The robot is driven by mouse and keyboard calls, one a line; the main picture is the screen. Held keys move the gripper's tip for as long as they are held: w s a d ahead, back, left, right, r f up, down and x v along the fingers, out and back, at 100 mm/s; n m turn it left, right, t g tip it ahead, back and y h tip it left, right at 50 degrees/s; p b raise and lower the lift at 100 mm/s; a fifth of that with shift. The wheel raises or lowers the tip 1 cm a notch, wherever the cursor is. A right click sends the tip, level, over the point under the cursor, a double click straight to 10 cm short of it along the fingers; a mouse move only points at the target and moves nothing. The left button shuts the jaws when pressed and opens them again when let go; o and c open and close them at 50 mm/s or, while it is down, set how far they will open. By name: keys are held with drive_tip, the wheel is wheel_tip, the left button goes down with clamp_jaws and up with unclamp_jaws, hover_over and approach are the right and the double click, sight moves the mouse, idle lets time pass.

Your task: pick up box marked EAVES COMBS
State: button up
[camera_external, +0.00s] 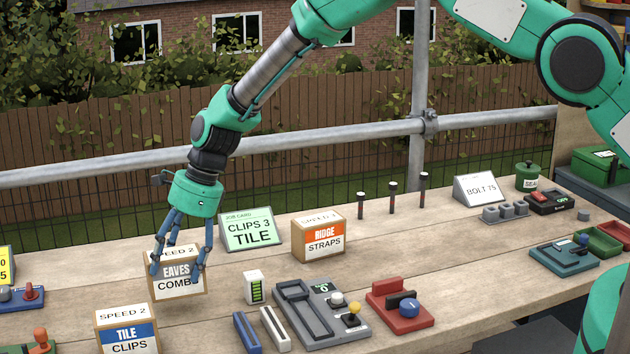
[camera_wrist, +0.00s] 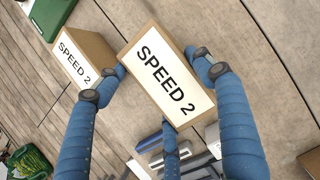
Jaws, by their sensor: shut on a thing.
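The box marked EAVES COMBS (camera_external: 177,286) is a cardboard box with a white and grey-blue label and SPEED 2 on top. It stands at the left part of the bench, and I cannot tell whether it touches the wood. My gripper (camera_external: 183,270) has blue fingers and reaches down from above, shut around the box. In the wrist view the box (camera_wrist: 165,75) sits between my fingers (camera_wrist: 165,100), its SPEED 2 face towards the camera. The fingers cover part of its label in the external view.
The TILE CLIPS box (camera_external: 127,335) stands in front, close by. The RIDGE STRAPS box (camera_external: 319,236) and a green CLIPS 3 TILE card (camera_external: 250,231) stand to the right. A grey control panel (camera_external: 318,313) and a red switch block (camera_external: 400,306) lie front right. A metal rail (camera_external: 300,143) runs behind.

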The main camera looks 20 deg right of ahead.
drive_tip(key=s+d+r, duration=0.1)
drive_tip(key=s+d, duration=0.7)
drive_tip(key=shift+s, duration=0.4)
drive_tip(key=shift+r, duration=0.1)
